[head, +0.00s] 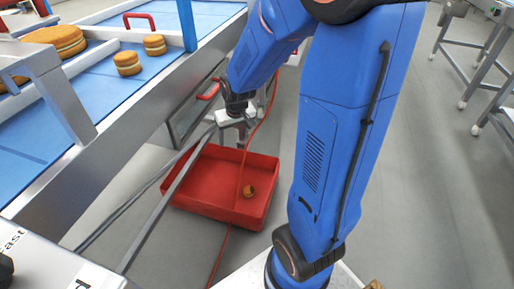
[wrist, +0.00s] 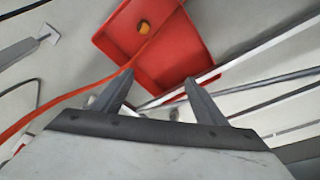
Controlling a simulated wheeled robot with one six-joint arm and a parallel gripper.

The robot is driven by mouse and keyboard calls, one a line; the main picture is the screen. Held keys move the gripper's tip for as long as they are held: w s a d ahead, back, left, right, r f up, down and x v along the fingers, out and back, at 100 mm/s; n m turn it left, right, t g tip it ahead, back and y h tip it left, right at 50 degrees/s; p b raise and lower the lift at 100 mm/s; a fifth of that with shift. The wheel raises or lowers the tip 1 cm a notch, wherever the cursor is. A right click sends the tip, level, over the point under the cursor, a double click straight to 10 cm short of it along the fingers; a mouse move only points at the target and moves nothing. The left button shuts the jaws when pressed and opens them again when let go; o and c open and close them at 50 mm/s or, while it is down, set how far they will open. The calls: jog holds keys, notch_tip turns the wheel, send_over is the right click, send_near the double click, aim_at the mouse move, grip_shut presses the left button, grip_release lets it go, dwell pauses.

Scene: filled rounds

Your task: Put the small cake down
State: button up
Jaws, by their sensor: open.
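A small round cake (head: 249,191), golden brown with a darker part, lies in the red tray (head: 190,199) on the floor. In the wrist view the cake (wrist: 144,27) sits near the upper left part of the tray (wrist: 187,45). My gripper (head: 244,141) is above the back edge of the tray, apart from the cake. In the wrist view my gripper (wrist: 158,84) has its two fingers spread with nothing between them that it holds.
Two small filled cakes (head: 128,63) (head: 154,44) and larger ones (head: 55,40) stand on the blue conveyor (head: 95,85) at the left. A red cable (head: 240,170) crosses over the tray. Metal frame bars (head: 150,215) run beside it. Grey floor (head: 440,190) is free at the right.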

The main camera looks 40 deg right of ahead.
jog(key=s+a+r+n, duration=0.1)
jog(key=s+a+r, duration=0.2)
jog(key=s+r, duration=0.5)
jog(key=s+a+r+t, duration=0.1)
jog(key=s+a+r, duration=0.2)
jog(key=s+r, duration=0.5)
jog(key=s, duration=0.8)
jog(key=shift+r+n+t, duration=0.3)
jog(key=shift+r+n, duration=0.05)
jog(key=shift+n, duration=0.05)
jog(key=shift+a, duration=0.2)
